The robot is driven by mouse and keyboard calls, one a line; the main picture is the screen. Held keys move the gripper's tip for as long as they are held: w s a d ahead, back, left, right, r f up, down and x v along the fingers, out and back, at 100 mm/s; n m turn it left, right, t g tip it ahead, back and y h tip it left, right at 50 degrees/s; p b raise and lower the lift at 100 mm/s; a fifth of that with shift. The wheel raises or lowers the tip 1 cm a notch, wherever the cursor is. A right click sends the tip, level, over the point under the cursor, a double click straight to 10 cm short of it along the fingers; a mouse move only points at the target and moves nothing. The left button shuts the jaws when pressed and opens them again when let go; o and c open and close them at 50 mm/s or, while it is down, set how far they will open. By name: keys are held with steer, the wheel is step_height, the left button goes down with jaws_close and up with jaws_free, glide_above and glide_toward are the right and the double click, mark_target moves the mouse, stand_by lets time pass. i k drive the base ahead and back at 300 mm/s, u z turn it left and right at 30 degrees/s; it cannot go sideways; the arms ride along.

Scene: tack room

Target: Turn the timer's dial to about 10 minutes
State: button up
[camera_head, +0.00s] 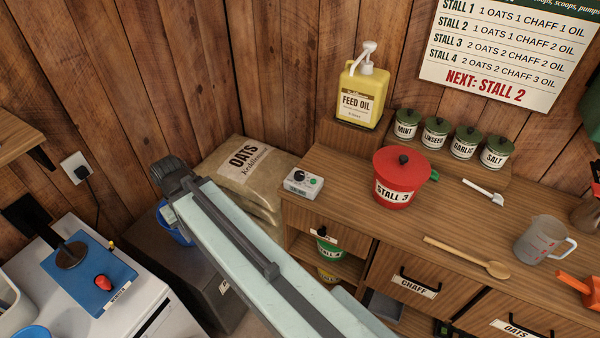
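A small pale box (303,183) with a dark round dial, a green button and a label on its front stands at the left end of the wooden counter. It looks like the timer. The dial's markings and setting are too small to read. My pale arm link crosses the lower middle, its dark end joint at the upper left, in front of the cabinet and oats sack. I cannot make out my gripper's fingers anywhere in this view.
A red Stall 3 tub (398,180) stands right of the box, with the yellow feed oil jug (363,92) behind. The oats sack (240,175) is left of the counter. Counter in front of the box is clear.

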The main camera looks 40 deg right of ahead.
mark_target(299, 175)
steer(key=z, duration=0.15)
steer(key=k, duration=1.4)
steer(key=u, duration=0.6)
steer(key=i, duration=2)
